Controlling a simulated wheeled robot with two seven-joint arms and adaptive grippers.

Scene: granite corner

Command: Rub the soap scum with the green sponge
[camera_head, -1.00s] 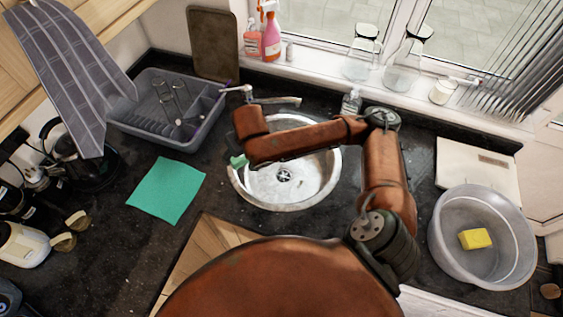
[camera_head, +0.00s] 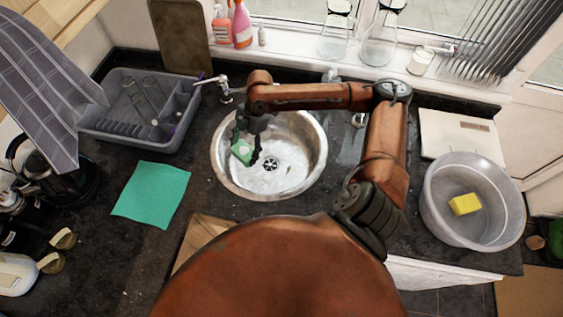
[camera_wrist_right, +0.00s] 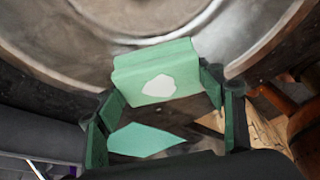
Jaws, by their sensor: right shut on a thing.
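My right gripper (camera_head: 247,143) reaches into the left part of the round metal sink (camera_head: 222,178). It is shut on the green sponge (camera_head: 239,154), which also shows between the fingers in the right wrist view (camera_wrist_right: 128,74). A white patch lies on the sponge's face. Pale, whitish smears that look like soap scum (camera_head: 285,165) lie on the sink's floor, close to the drain. The sponge is left of the drain; whether it touches the basin I cannot tell. My left gripper is not in view.
A teal cloth (camera_head: 151,194) lies on the dark counter left of the sink. A grey dish rack (camera_head: 105,128) stands behind it, beside the tap (camera_head: 224,88). A grey basin (camera_head: 432,210) with a yellow sponge (camera_head: 465,204) stands at the right. Glass bottles stand on the windowsill.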

